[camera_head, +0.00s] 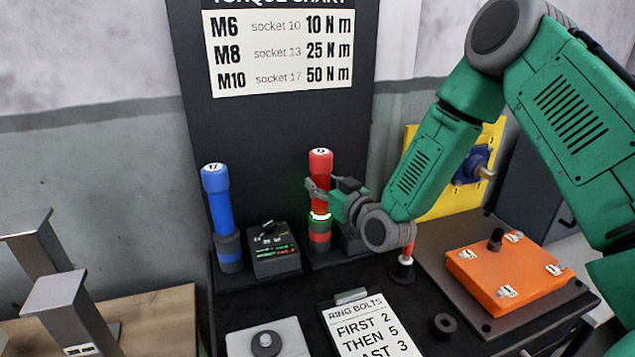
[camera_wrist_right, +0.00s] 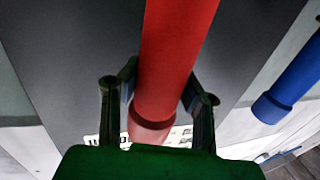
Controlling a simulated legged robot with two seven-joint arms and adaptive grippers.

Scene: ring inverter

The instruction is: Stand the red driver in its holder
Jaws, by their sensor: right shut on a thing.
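The red driver (camera_head: 320,182), marked 13 on its cap, stands upright at the holder with the red band (camera_head: 320,238). A green ring glows around its lower part. Its lower end meets the holder, but I cannot tell if it is fully seated. My right gripper (camera_head: 326,194) is shut on the driver's red body from the right side. In the right wrist view the red driver (camera_wrist_right: 176,55) runs between the two fingers of my right gripper (camera_wrist_right: 160,95). My left gripper is not in view.
A blue driver (camera_head: 218,200) marked 17 stands in a blue-banded holder at the left. Between the holders sits a black box with a lit display (camera_head: 274,250). An orange box (camera_head: 508,272) lies at the right. Grey metal stands (camera_head: 70,300) are at the lower left.

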